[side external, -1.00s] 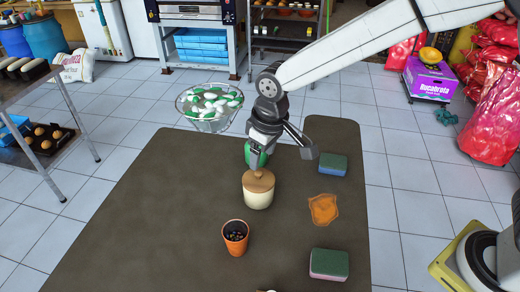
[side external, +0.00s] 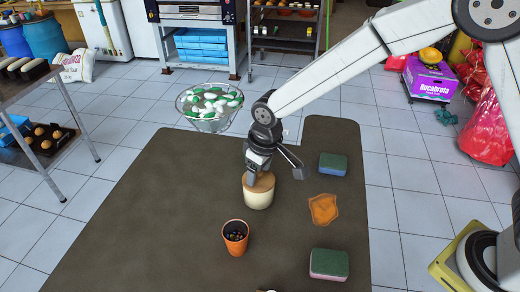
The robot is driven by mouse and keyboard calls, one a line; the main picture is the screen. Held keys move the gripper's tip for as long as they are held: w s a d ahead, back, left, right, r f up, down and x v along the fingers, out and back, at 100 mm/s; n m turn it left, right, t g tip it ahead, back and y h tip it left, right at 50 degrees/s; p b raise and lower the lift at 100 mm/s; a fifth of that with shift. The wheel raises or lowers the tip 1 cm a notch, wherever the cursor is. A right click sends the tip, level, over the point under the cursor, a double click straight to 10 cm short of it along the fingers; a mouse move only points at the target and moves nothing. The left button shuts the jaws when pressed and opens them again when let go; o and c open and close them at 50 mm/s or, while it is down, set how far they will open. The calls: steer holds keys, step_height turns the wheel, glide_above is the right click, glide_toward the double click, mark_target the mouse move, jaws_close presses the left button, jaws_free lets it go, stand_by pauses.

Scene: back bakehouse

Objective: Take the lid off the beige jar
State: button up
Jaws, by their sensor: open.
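The beige jar (side external: 258,199) stands upright on the dark brown work surface (side external: 170,215). Its flat tan lid (side external: 265,184) sits on top. My gripper (side external: 274,177) is open and low over the lid, pointing down. One finger is in front of the lid's left part, and the other reaches out to the right past the jar. The lid's knob is hidden behind the gripper. I cannot tell whether a finger touches the lid.
An orange cup with dark contents (side external: 235,240) stands in front of the jar. To the right are a blue-green sponge (side external: 333,165), an orange flat piece (side external: 323,209) and a pink-green sponge (side external: 329,265). A bowl of green and white pieces (side external: 209,104) is behind left. The left of the surface is clear.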

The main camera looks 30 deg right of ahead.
stand_by(0.4)
jaws_close()
steer(key=shift+r, duration=0.8)
steer(key=s+d+r, duration=0.4)
steer(key=s+r, duration=0.7)
steer(key=s, duration=0.2)
steer(key=shift+d+r, duration=0.2)
steer(key=shift+d, duration=0.2)
steer(key=shift+s, duration=0.1)
